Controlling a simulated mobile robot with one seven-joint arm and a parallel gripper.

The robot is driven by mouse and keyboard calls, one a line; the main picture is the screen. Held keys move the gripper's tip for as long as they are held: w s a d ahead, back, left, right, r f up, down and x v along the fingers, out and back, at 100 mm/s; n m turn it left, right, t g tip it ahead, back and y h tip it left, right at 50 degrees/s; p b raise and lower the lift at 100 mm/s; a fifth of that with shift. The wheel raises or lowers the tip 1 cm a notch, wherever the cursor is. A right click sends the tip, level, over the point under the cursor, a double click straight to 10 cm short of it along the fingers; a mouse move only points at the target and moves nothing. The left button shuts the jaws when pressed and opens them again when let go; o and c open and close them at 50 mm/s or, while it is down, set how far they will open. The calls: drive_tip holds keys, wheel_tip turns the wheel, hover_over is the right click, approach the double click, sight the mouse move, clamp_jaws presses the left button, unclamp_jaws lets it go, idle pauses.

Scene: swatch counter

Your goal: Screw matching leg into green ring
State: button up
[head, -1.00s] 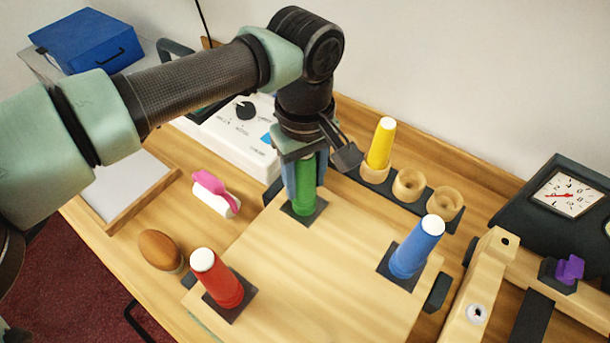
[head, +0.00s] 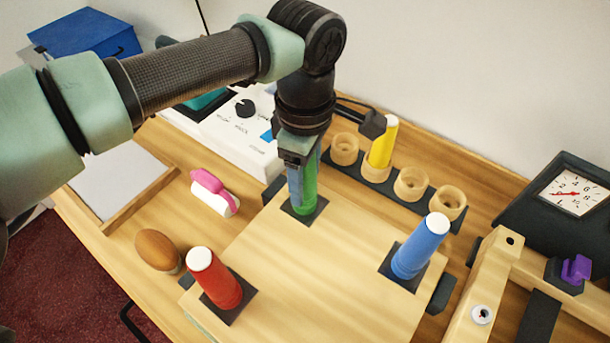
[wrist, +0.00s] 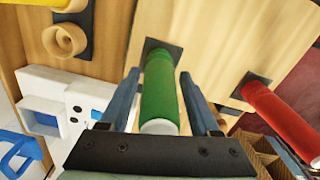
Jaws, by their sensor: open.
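The green leg (head: 308,190) stands upright on a dark square at the back left corner of the wooden board (head: 320,260). The green ring is not clearly distinguishable at its base. My gripper (head: 302,185) is around the leg from above. In the wrist view, the two fingers (wrist: 158,90) stand apart on both sides of the green leg (wrist: 160,95), with gaps visible, so the gripper is open. A red leg (head: 214,278) stands at the front left corner and a blue leg (head: 420,246) at the right corner.
A yellow leg (head: 382,142) stands in a rack of wooden cups (head: 411,184) behind the board. A white device with a knob (head: 235,130) is at the back left. A brown egg-shaped object (head: 157,250) and a pink-handled item (head: 212,190) lie to the left. A clock (head: 575,192) stands right.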

drive_tip(key=n, duration=0.4)
drive_tip(key=shift+f+b, duration=0.1)
drive_tip(key=shift+b, duration=0.3)
drive_tip(key=n, duration=0.3)
drive_tip(key=shift+n, duration=0.3)
clamp_jaws()
drive_tip(key=m, duration=0.7)
drive_tip(key=shift+s+m, duration=0.1)
drive_tip(key=shift+m, duration=0.3)
drive_tip(key=m+p, duration=0.1)
drive_tip(key=m, duration=0.6)
